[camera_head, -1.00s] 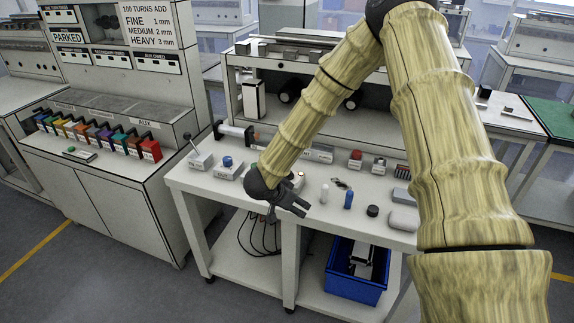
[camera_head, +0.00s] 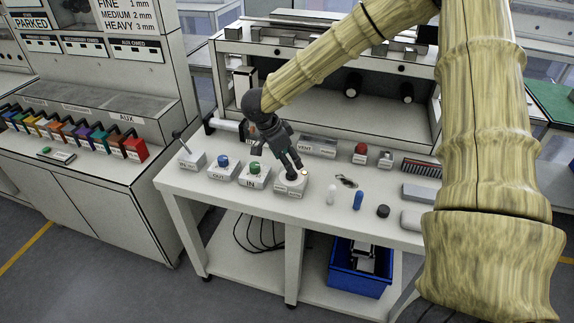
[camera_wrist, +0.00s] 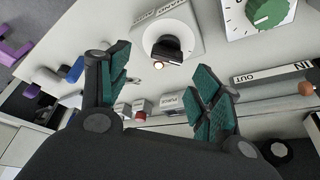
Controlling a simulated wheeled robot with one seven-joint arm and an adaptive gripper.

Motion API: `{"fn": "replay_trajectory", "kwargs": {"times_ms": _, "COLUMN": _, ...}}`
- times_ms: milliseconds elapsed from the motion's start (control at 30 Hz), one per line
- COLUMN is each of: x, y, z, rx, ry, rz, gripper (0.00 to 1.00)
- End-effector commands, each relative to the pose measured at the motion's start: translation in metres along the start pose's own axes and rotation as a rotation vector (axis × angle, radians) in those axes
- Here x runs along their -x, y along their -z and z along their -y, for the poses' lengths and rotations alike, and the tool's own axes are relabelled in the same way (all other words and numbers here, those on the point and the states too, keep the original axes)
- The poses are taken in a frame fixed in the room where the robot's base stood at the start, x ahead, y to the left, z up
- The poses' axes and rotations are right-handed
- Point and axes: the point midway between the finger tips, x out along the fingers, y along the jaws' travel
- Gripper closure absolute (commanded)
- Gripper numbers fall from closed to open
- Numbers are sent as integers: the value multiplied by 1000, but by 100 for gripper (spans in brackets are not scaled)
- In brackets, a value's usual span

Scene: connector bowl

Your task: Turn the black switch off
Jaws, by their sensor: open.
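The black switch (camera_wrist: 166,48) is a dark knob on a round dial on top of a small white box (camera_wrist: 190,33). A small lit lamp (camera_wrist: 158,65) sits beside it. In the head view the box (camera_head: 290,186) stands near the front edge of the bench, and the switch (camera_head: 292,174) is partly hidden by a finger. My gripper (camera_head: 279,159) is open and empty just above and behind the box. In the wrist view my teal-padded fingers (camera_wrist: 162,72) are spread, with the switch between and beyond their tips; I see no contact.
A box with a green knob (camera_head: 254,172), a box with a blue knob (camera_head: 223,165) and a lever box (camera_head: 190,158) stand to the left.

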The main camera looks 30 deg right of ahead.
Motion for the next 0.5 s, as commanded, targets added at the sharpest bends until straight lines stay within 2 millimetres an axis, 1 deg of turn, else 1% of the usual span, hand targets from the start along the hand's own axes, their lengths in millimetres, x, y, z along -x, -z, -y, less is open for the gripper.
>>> {"fn": "replay_trajectory", "kwargs": {"times_ms": 33, "x": -10, "y": -1, "z": 4, "rx": 2, "ry": -7, "rz": -2, "gripper": 36}}
{"fn": "replay_trajectory", "kwargs": {"times_ms": 100, "x": -25, "y": -3, "z": 11, "rx": 6, "ry": -14, "rz": -4, "gripper": 36}}
{"fn": "replay_trajectory", "kwargs": {"times_ms": 233, "x": -47, "y": -8, "z": 22, "rx": 13, "ry": -23, "rz": -7, "gripper": 36}}
{"fn": "replay_trajectory", "kwargs": {"times_ms": 367, "x": -60, "y": -10, "z": 26, "rx": 15, "ry": -24, "rz": -7, "gripper": 36}}
{"fn": "replay_trajectory", "kwargs": {"times_ms": 500, "x": -62, "y": -7, "z": 21, "rx": 12, "ry": -21, "rz": -6, "gripper": 36}}
